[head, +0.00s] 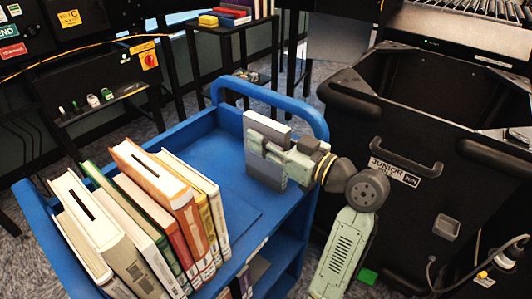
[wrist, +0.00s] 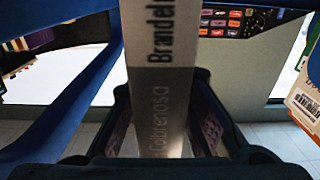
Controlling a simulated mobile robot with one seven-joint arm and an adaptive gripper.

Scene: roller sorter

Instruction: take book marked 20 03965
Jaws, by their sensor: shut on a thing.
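A grey-and-white book (head: 268,128) stands upright at the right side of the blue cart's top shelf, apart from the other books. My gripper (head: 268,152) is shut on it from the right. I cannot tell whether the book's lower edge touches the shelf. No number 20 03965 is readable on any book in these views.
Several books (head: 190,215) stand leaning in a row at the left of the blue cart (head: 235,185); the shelf between them and the held book is bare. A large black bin (head: 400,130) stands close at right. A small table (head: 235,28) with stacked books is behind.

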